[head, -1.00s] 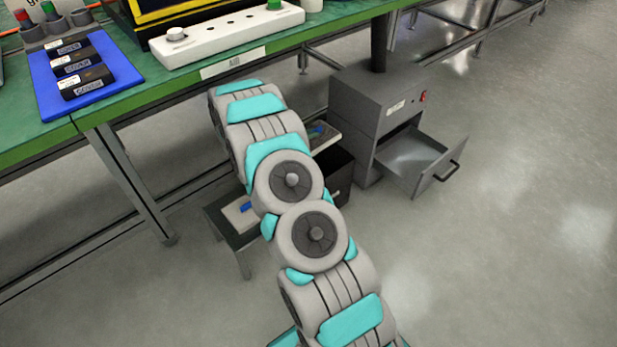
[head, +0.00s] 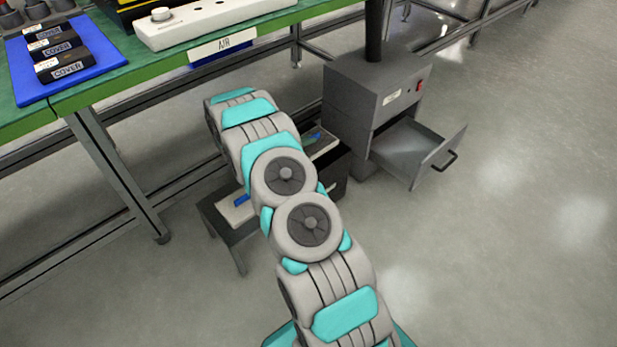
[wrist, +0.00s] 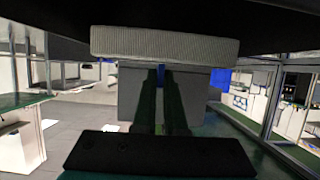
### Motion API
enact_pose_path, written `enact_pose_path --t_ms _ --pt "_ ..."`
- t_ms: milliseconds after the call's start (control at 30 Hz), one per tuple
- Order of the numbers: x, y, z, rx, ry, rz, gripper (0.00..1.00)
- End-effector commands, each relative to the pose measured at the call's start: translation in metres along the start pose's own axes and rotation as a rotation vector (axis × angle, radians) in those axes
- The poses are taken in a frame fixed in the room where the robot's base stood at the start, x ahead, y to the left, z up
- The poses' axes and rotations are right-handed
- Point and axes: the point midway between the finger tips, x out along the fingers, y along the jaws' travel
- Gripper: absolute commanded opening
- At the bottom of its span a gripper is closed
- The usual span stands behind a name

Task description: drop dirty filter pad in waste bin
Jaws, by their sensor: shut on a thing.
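In the wrist view a pale grey ribbed pad (wrist: 178,45), apparently the filter pad, spans the top of the picture at the fingertips. My gripper (wrist: 160,72) is shut on it; its two dark fingers run up to the pad. In the head view my arm hides the gripper and the pad. A dark open-looking box (head: 338,186), possibly the waste bin, stands on the floor beside the grey cabinet, partly behind my arm. I cannot tell whether the pad is over it.
The grey cabinet (head: 352,88) has its drawer (head: 432,164) pulled out to the right. A low stand (head: 228,228) with a pale and blue item is left of my arm. The green bench (head: 95,92) holds a blue mat (head: 100,50). Floor at right is clear.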

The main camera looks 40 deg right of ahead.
Motion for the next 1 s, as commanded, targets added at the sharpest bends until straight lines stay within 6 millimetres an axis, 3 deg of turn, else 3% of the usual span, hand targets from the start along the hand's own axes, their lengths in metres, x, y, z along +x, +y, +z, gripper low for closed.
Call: enact_pose_path --t_ms 133,167,200,467,767,1000 --pt "0.0 0.0 -0.001 0.0 0.0 0.0 0.0" --pt "0.0 0.0 -0.001 0.0 0.0 0.0 0.11" --pt "0.0 0.0 -0.001 0.0 0.001 0.0 0.16" --pt "0.0 0.0 -0.001 0.0 0.001 -0.001 0.44" --pt "-0.003 -0.001 -0.001 0.0 0.001 -0.001 0.44" --pt "-0.032 -0.001 0.0 -0.002 0.002 -0.004 0.44"
